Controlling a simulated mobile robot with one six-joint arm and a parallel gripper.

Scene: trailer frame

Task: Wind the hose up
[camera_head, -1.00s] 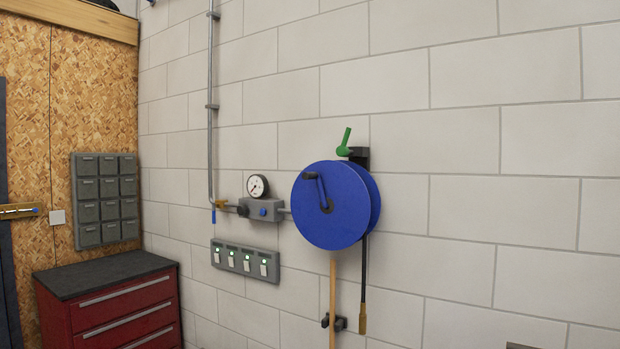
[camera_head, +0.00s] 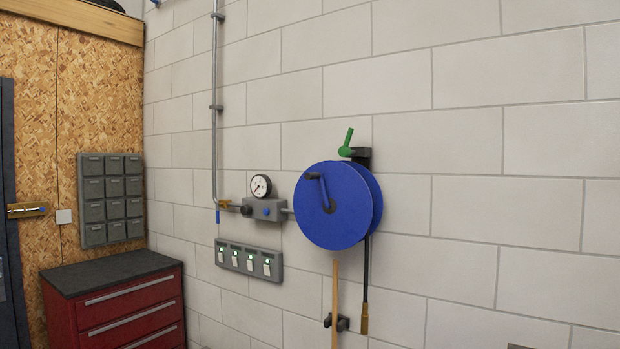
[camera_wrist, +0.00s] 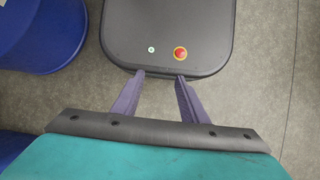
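A black hose (camera_head: 366,272) hangs down from the reel's right side and ends in a brass-coloured nozzle (camera_head: 364,318). A green lever (camera_head: 346,143) sticks up at the top of the reel's bracket. My gripper (camera_wrist: 158,76) shows only in the wrist view. Its two purple fingers are apart with nothing between them, and it points down over my own base, away from the reel.
A pressure gauge (camera_head: 260,187) and a grey valve block (camera_head: 264,209) sit left of the reel, above a switch panel (camera_head: 249,260). A wooden pole (camera_head: 335,300) stands below the reel by a black clip (camera_head: 342,323). A red drawer cabinet (camera_head: 115,305) stands at lower left. The wall right of the reel is bare.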

